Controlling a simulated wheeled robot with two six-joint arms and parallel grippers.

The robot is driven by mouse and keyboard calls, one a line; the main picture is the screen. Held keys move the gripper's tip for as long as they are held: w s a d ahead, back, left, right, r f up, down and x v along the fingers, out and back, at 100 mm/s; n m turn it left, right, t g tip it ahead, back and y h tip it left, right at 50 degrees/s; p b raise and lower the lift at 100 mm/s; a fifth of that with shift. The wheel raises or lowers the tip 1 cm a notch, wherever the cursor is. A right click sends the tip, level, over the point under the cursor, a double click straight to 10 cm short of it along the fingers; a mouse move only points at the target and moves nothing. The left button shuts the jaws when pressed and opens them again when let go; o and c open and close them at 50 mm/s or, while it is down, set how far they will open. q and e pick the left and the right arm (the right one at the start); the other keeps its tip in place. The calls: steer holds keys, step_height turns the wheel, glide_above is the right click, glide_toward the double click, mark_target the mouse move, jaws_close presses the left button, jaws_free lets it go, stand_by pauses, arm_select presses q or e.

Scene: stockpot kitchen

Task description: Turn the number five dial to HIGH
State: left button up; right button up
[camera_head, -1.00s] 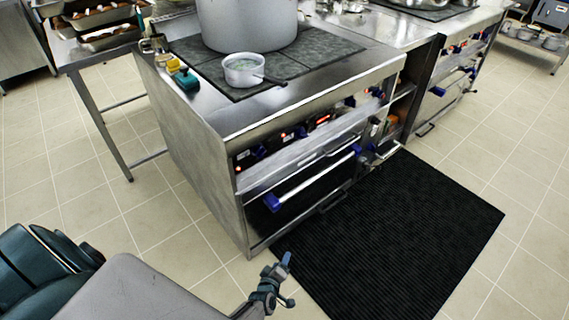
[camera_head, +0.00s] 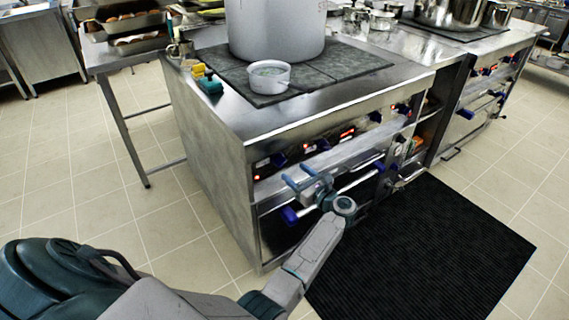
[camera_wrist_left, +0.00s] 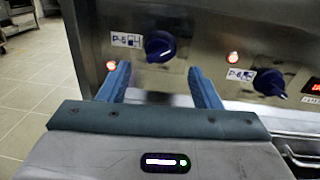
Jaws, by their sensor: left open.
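The stove's front panel carries a row of dark blue dials. In the left wrist view one dial (camera_wrist_left: 160,46) is ahead of the gap between my fingertips, its pointer mark tilted, with a label beginning "P-" beside it. A second labelled dial (camera_wrist_left: 270,83) is to the right. In the head view the leftmost dial (camera_head: 278,160) is just beyond my left gripper (camera_head: 296,172). My left gripper is open and empty, and it also shows in the left wrist view (camera_wrist_left: 159,70). My right gripper is not in view.
Below the dials runs an oven door handle (camera_head: 335,192) with blue ends, close under my left gripper. A large stockpot (camera_head: 277,28) and a small saucepan (camera_head: 269,77) stand on the stovetop. A black mat (camera_head: 425,245) lies on the floor in front.

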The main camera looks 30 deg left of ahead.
mark_target(284, 163)
arm_select(q)
steer(key=p+x, duration=0.1)
steer(key=x, duration=0.5)
steer(key=shift+w+a, duration=0.1)
steer(key=shift+a, duration=0.2)
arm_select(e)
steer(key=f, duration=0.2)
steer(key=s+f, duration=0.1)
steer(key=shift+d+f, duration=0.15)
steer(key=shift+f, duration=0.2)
arm_select(q)
steer(key=c, duration=1)
